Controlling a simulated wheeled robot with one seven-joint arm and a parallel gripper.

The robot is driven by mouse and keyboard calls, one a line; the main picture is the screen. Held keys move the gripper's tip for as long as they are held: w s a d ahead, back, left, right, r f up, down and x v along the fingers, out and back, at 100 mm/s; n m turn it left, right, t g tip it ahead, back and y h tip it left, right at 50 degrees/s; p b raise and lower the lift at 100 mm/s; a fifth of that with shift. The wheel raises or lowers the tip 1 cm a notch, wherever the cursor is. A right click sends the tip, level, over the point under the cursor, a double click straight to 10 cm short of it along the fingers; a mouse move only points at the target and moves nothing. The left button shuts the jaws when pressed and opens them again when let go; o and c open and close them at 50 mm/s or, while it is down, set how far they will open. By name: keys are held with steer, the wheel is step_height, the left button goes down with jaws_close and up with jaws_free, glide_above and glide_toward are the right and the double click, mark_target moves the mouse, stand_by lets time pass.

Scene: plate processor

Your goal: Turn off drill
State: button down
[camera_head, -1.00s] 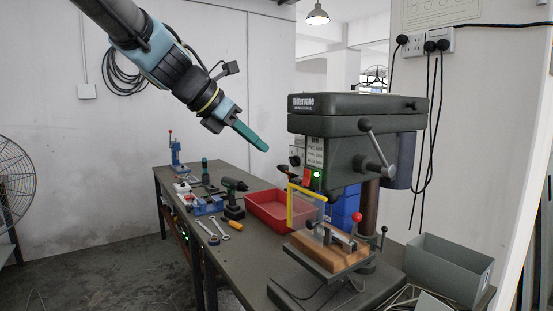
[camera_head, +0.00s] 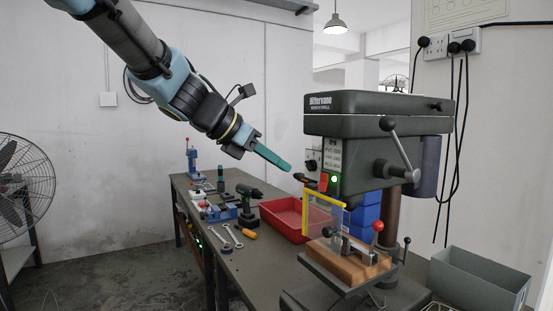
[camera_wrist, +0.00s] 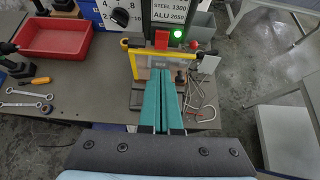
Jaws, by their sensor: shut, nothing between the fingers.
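The dark green bench drill (camera_head: 375,125) stands on the right of the workbench. On its front left side are a lit green button (camera_head: 334,179) and a red switch (camera_head: 323,181) beside it. The closed fingers also show in the wrist view (camera_wrist: 161,75), below the controls.
A yellow-framed guard (camera_head: 325,202) hangs below the controls, over a wooden block (camera_head: 345,262) on the drill table. A red tray (camera_head: 285,222), a cordless drill (camera_head: 247,205) and wrenches (camera_head: 230,236) lie on the bench. A grey bin (camera_head: 480,280) stands at right.

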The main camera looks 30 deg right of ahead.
mark_target(321, 186)
steer(key=x, duration=0.3)
steer(key=p+x, duration=0.1)
steer(key=x, duration=0.6)
steer(key=shift+d+r+p, duration=0.3)
steer(key=shift+r, duration=0.1)
steer(key=shift+f, duration=0.1)
steer(key=f+b, duration=0.1)
steer(key=b, duration=0.3)
steer(key=shift+d+h, duration=0.15)
steer(key=shift+h, duration=0.25)
steer(key=shift+r+p, duration=0.35)
steer(key=shift+r, duration=0.2)
steer(key=shift+s+d+r+p, duration=0.1)
steer(key=shift+r+p, duration=0.65)
steer(key=shift+r, duration=0.1)
